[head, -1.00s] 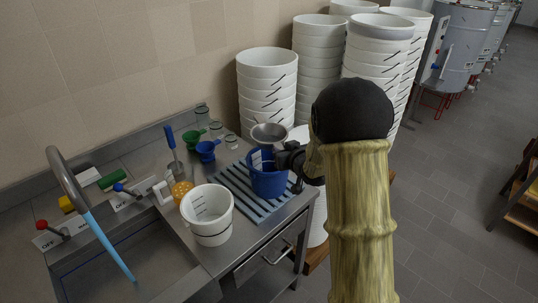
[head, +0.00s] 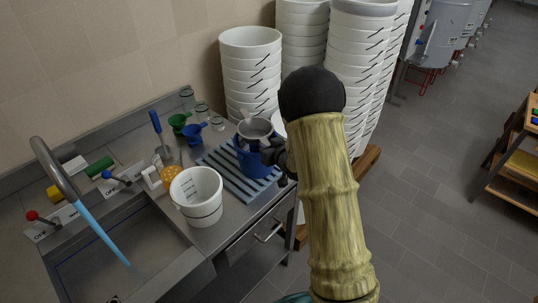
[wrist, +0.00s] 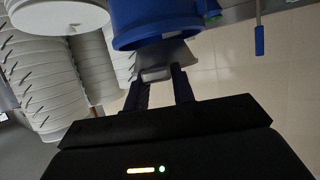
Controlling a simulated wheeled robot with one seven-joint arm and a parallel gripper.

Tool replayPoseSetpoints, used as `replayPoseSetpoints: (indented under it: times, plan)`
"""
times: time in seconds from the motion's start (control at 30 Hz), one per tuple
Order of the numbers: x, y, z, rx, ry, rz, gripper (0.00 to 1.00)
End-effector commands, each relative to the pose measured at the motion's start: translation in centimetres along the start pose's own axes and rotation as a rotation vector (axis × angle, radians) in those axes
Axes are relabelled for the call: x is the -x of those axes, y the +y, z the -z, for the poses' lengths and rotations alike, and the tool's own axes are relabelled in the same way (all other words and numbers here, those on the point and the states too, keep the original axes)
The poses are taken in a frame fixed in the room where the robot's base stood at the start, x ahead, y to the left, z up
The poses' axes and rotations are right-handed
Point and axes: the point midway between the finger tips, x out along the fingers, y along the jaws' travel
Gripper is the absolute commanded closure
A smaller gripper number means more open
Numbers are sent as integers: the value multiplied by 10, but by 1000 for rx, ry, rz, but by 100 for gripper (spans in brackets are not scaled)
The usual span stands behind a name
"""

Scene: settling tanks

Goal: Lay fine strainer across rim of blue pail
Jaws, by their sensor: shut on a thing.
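The fine strainer (head: 255,128), a grey metal bowl, is over the mouth of the blue pail (head: 252,168) in the head view. My gripper (head: 268,152) is at the pail's right side, partly hidden behind my arm. In the wrist view, which looks upside down, my gripper (wrist: 160,88) is shut on a grey part of the strainer (wrist: 160,68). The blue pail (wrist: 152,22) is just beyond the fingertips there. The strainer covers most of the pail's opening; I cannot tell whether it touches the rim.
The pail stands on a slatted drain mat (head: 227,172). A white pail (head: 197,200) is to its left, beside the sink (head: 110,250). Green and blue funnels (head: 193,132) and jars are behind. Tall stacks of white pails (head: 250,70) rise behind the counter.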

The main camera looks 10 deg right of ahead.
Motion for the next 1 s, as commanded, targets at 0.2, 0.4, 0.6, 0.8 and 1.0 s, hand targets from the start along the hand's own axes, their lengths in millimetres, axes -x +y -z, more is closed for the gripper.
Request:
replayPoseSetpoints:
  times: [0.2,0.4,0.6,0.8,1.0]
  plan:
    - [-5,0,-14,1,-3,1,100]
    - [-14,0,-35,-1,-2,0,100]
    - [-16,0,-40,0,-2,0,100]
    - [-16,0,-41,-1,-5,0,53]
    - [-16,0,-40,0,-2,0,53]
